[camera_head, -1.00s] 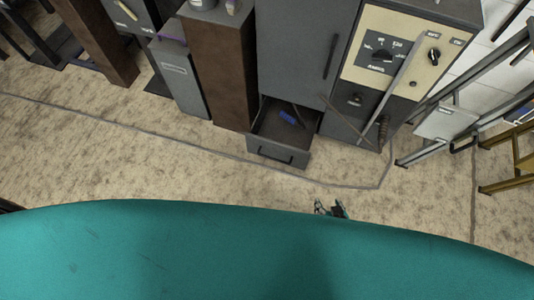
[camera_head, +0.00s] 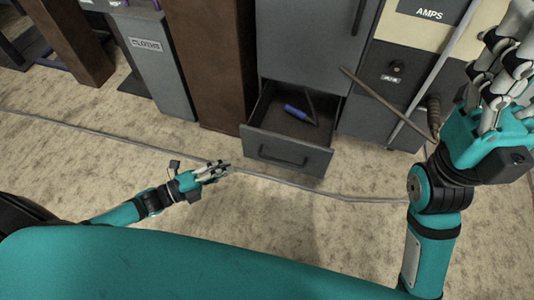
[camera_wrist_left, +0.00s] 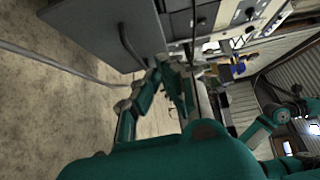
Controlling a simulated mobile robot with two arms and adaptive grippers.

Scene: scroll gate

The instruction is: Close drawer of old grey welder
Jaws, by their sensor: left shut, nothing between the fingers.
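The old grey welder (camera_head: 303,45) stands at the top middle of the head view. Its low drawer (camera_head: 290,150) is pulled out, with a dark handle (camera_head: 283,157) on the front and a blue-handled tool (camera_head: 299,112) inside. My left gripper (camera_head: 226,169) is shut and empty, left of the drawer front and apart from it. The left wrist view shows its fingers (camera_wrist_left: 168,70) beside a grey panel (camera_wrist_left: 95,28) with a dark handle, which looks like the drawer front. My right gripper (camera_head: 505,60) is raised close to the head camera at the right; its finger opening is unclear.
A brown post (camera_head: 212,65) and a grey box (camera_head: 161,65) stand left of the welder. A cable (camera_head: 120,138) crosses the floor. The floor before the drawer is mostly clear.

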